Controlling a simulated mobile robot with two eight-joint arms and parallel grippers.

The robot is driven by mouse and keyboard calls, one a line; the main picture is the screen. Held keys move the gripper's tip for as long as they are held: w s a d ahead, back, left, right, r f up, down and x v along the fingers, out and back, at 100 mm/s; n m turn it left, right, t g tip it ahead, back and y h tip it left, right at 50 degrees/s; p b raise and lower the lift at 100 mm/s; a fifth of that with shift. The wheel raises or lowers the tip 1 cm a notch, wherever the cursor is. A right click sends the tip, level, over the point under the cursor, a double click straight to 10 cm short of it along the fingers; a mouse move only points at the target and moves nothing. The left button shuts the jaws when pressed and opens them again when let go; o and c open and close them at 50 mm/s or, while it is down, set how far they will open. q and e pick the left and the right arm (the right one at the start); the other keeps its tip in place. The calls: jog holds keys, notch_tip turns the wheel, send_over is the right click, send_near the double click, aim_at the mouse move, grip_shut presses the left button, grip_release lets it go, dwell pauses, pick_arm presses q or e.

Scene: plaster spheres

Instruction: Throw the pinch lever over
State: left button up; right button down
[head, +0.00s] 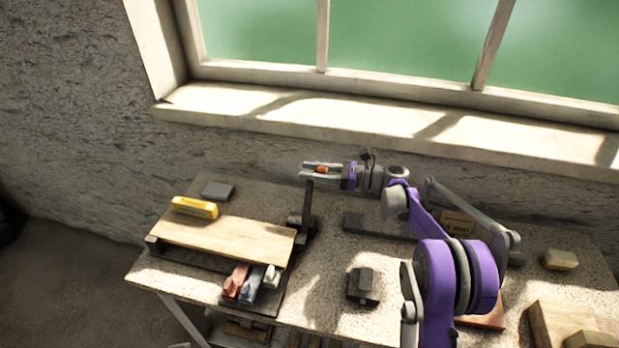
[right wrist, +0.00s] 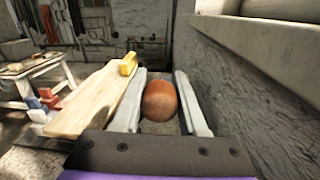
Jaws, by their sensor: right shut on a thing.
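The pinch lever (head: 308,208) is a dark bar standing nearly upright at the right end of a dark frame with a wooden board (head: 225,240). Its rounded orange-brown knob (head: 321,169) is at the top. My right gripper (head: 306,171) comes from the right and is shut on this knob, one finger on each side. In the right wrist view the knob (right wrist: 160,101) sits between the two grey fingers; the bar below it is hidden there. The board (right wrist: 95,102) shows left of the fingers. My left gripper is not in view.
A yellow block (head: 194,207) lies at the board's far left, near a dark grey block (head: 218,191). Red, blue and white pieces (head: 249,283) sit in front of the board. A small dark block (head: 363,286) stands right of it. The wall and window sill (head: 330,125) are close behind.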

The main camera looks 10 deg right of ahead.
jog(key=w+d+f+m+b, duration=0.2)
jog(key=w+f+m+b, duration=0.2)
jog(key=w+f+m, duration=0.1)
jog(key=shift+w+d+f+m, duration=0.2)
jog(key=shift+w+f+m, duration=0.1)
jog(key=shift+f, duration=0.4)
jog(key=shift+c, duration=2.4)
grip_release()
jog(key=v, duration=1.1)
jog(key=shift+b, duration=0.4)
jog(key=shift+a, duration=0.1)
jog(key=shift+f, duration=0.1)
